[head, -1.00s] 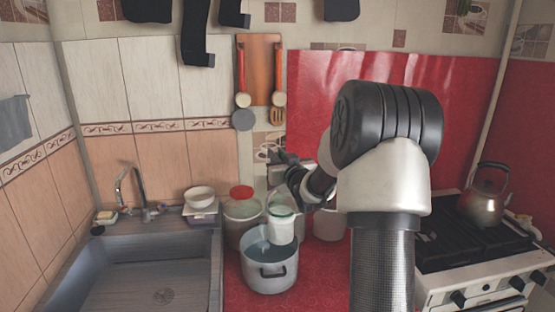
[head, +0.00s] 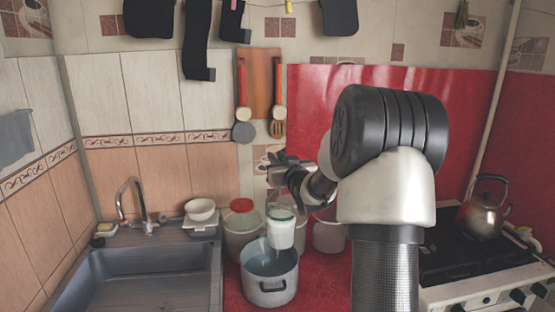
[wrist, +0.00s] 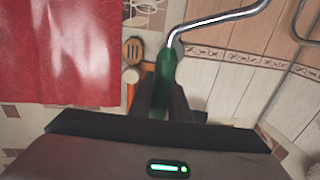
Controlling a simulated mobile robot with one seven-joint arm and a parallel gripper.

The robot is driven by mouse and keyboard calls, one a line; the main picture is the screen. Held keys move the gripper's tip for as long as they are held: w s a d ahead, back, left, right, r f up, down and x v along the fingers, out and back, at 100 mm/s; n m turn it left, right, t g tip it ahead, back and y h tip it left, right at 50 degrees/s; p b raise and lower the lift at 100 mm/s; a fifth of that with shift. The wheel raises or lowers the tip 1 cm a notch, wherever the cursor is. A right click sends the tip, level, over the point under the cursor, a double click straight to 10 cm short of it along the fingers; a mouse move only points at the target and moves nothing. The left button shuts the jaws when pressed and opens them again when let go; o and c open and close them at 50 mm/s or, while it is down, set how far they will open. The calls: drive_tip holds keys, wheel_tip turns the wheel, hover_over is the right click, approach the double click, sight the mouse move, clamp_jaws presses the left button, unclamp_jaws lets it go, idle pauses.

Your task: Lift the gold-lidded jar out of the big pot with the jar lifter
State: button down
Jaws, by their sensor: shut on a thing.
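My gripper (head: 284,178) is shut on the green handle (wrist: 165,76) of the jar lifter, whose bent metal wire (wrist: 205,20) runs up and right in the wrist view. In the head view, a pale jar (head: 281,234) with a greenish top hangs below my gripper, its lower end just over the back right rim of the big grey pot (head: 269,291). I cannot make out a gold lid, nor how the lifter's jaws sit on the jar. The pot stands on the red counter and holds bluish water.
A container with a red lid (head: 241,205) and a pale bucket (head: 236,243) stand close behind the pot. Another white container (head: 329,236) is to the right. The sink (head: 140,285) lies left, the stove with a kettle (head: 484,212) right.

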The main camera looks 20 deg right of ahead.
drive_tip(key=s+d, duration=0.7)
drive_tip(key=s, duration=0.7)
drive_tip(key=shift+d, duration=0.15)
idle(1.3)
drive_tip(key=shift+f+b, duration=0.1)
drive_tip(key=shift+b, duration=0.45)
idle(0.4)
wheel_tip(320, 180, down, 18)
drive_tip(key=b, duration=1.6)
idle(1.4)
drive_tip(key=shift+f, duration=0.1)
idle(0.3)
